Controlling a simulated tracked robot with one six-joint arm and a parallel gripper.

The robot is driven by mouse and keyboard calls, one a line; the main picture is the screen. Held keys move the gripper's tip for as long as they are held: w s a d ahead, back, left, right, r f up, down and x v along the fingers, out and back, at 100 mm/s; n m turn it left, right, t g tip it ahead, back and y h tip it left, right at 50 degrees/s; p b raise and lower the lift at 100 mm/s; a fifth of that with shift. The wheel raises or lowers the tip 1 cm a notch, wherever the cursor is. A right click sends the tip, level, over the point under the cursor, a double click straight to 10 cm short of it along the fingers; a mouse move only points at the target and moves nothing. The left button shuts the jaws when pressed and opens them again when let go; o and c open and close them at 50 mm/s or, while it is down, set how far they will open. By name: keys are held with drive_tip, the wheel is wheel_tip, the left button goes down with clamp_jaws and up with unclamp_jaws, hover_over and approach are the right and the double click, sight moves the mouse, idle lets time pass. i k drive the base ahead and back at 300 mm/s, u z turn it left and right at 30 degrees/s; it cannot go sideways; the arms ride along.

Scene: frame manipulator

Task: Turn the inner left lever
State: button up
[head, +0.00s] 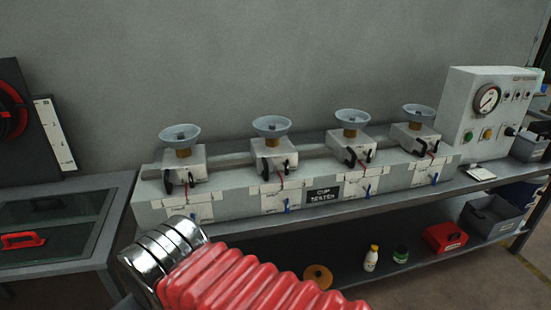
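A long grey bench unit labelled "CUP TESTER" (323,194) carries a row of several white blocks, each with a pale blue cup on top and black levers on its front. The second block from the left (272,150) is the inner left one. Its black lever (265,168) hangs at the front left side, with a smaller black lever (287,167) to its right and a thin red part between them. My arm, with red bellows and chrome rings, crosses the lower foreground in front of the bench. My gripper is not visible in this view.
A control box with a gauge (486,99) stands at the right end. A lower shelf holds a tan ring (318,276), a small bottle (371,258), a green-black jar (401,254) and a red box (445,237). A glass-topped table (60,180) stands at the left.

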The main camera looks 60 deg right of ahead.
sight(286, 164)
drive_tip(key=z, duration=0.35)
drive_tip(key=i, duration=0.65)
drive_tip(key=z, duration=0.8)
drive_tip(key=i, duration=0.45)
drive_tip(key=z, duration=0.3)
